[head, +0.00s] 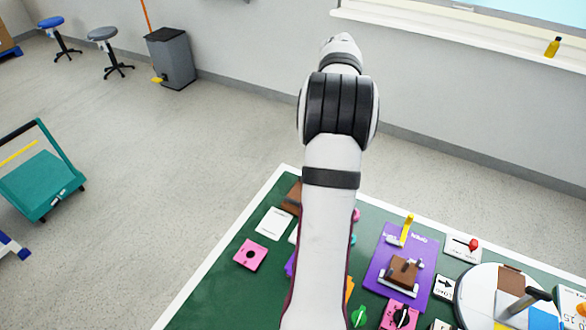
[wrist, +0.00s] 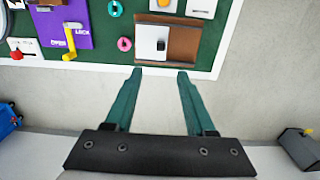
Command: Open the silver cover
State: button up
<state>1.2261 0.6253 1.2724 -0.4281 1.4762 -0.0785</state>
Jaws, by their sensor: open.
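In the wrist view, a silver-white cover (wrist: 153,43) with a small black part on it lies on a brown base (wrist: 184,43) near the edge of the green board. My gripper (wrist: 160,72) is open and empty. Its two teal fingers appear apart in the picture, just below the cover and the board's white edge. I cannot tell their height above it. In the head view my arm hides most of this area; part of a brown base (head: 292,196) shows left of the arm, and the fingers are hidden.
The green board (head: 222,290) carries a purple panel (head: 384,270) with a yellow lever (head: 407,228), a red-knobbed switch (head: 473,244), a pink plate (head: 250,254) and a round dial (head: 480,290). Open floor lies beyond the board's edge. A grey bin (head: 172,58) stands by the wall.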

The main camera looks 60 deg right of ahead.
notch_tip(320, 180, down, 14)
jog(key=shift+w+a+f, duration=0.1)
jog(key=shift+f, duration=0.1)
grip_shut()
jog(key=shift+w, duration=0.1)
dwell(1.3)
